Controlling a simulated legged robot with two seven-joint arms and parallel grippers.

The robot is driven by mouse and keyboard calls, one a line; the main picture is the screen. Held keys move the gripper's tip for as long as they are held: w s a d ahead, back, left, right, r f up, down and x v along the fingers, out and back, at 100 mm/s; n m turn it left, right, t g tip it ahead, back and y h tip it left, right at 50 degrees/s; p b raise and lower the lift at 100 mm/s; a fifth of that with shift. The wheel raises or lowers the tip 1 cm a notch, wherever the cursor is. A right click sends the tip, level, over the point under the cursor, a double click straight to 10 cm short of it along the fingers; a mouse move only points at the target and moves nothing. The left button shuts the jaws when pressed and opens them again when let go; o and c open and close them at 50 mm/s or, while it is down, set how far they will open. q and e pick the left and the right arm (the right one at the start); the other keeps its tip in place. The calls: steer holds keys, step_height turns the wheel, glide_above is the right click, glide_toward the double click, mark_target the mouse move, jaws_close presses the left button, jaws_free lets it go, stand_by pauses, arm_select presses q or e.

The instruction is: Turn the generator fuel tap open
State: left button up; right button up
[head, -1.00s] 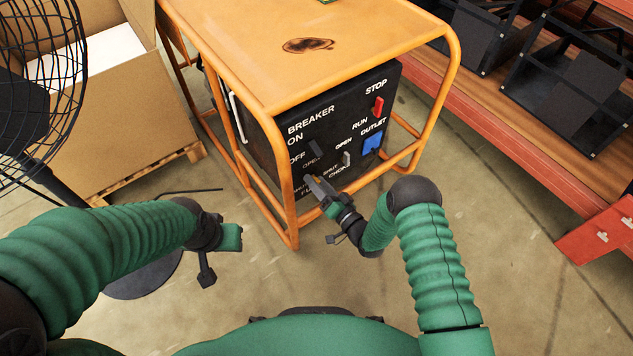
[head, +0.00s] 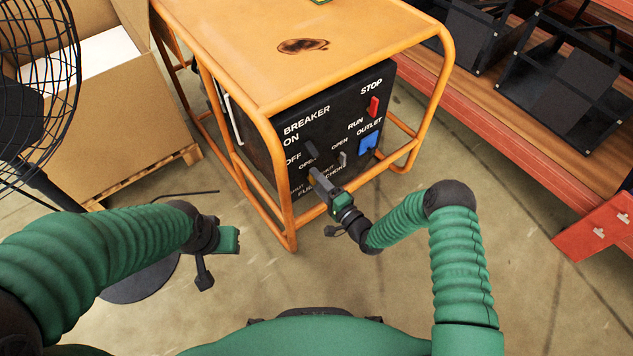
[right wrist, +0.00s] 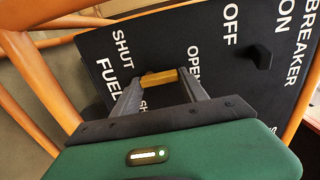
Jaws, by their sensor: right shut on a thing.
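The fuel tap (right wrist: 158,78) shows in the right wrist view as a small yellow-orange bar on the black generator panel, by the words FUEL, SHUT and OPEN. My right gripper (right wrist: 160,84) is shut on it, one grey finger at each end of the visible bar. In the head view my right gripper (head: 316,174) reaches the lower left of the panel (head: 345,118) and hides the tap. How far the tap is turned I cannot tell. My left gripper (head: 232,240) is away from the generator, near the floor left of the frame; its jaws are unclear.
The orange tube frame (head: 274,170) surrounds the generator, with a post left of my right gripper. A breaker switch, choke lever, blue outlet (head: 369,143) and red switch (head: 373,106) share the panel. A fan (head: 38,100) and cardboard box (head: 110,120) stand left; shelving (head: 500,140) stands right.

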steer(key=shift+d+f, duration=0.2)
stand_by(0.3)
steer(key=o, duration=1.4)
steer(key=shift+r, duration=0.1)
steer(key=p+v, duration=0.5)
steer(key=v, duration=1.1)
steer(key=shift+s+d, duration=0.25)
steer(key=shift+s, duration=0.1)
